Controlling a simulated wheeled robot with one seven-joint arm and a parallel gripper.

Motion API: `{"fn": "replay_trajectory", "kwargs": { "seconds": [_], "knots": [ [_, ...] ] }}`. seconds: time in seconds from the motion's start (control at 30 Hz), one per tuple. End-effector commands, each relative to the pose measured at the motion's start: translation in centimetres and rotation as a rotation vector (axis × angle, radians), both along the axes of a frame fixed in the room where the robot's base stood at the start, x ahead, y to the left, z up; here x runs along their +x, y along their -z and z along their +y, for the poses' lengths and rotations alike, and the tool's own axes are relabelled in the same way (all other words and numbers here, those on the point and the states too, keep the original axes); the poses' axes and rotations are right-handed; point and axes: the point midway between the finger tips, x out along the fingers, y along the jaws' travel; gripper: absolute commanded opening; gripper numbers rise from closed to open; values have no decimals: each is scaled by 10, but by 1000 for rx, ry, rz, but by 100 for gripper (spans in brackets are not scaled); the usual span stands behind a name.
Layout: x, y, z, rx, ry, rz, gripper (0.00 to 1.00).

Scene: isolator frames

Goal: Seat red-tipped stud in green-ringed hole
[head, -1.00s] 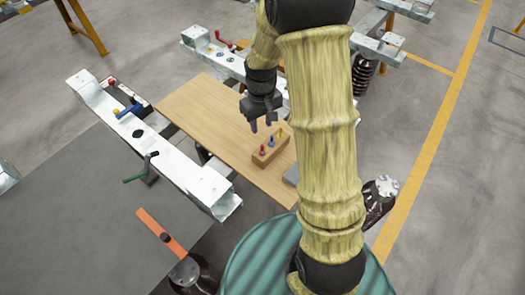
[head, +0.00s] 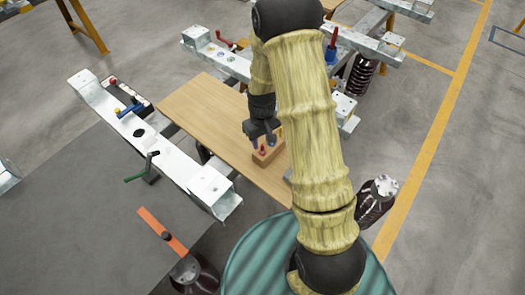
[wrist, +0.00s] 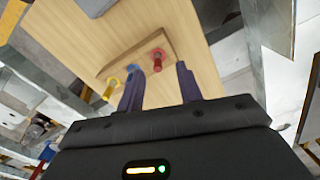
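The red-tipped stud (head: 262,150) stands in a wooden block (head: 268,159) on a wooden board, with a blue stud and a yellow stud in a row beside it. My gripper (head: 264,139) is low over the block, close to the studs. In the wrist view the fingers of my gripper (wrist: 160,92) are apart. The red-tipped stud (wrist: 158,58) shows beyond the gap between them, and the blue stud (wrist: 130,68) is close to the left finger. I see nothing held. Holes show in the far metal beam (head: 240,68), but I cannot make out a green ring.
The wooden board (head: 200,110) is clear left of the block. A near metal beam (head: 170,160) carries a blue-handled clamp (head: 130,108) and a green-handled clamp (head: 142,170). A red-handled clamp (head: 226,41) stands on the far beam. A grey slab (wrist: 95,5) lies on the board.

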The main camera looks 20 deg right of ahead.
Motion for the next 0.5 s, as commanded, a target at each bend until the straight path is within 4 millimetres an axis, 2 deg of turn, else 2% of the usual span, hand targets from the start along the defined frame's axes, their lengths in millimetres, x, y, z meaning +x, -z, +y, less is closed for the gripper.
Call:
{"fn": "replay_trajectory", "kwargs": {
  "seconds": [0.3, 0.5],
  "knots": [
    [4, 37, -3, 0, 1, 3, 36],
    [4, 46, -3, 0, 1, 0, 36]
  ]
}}
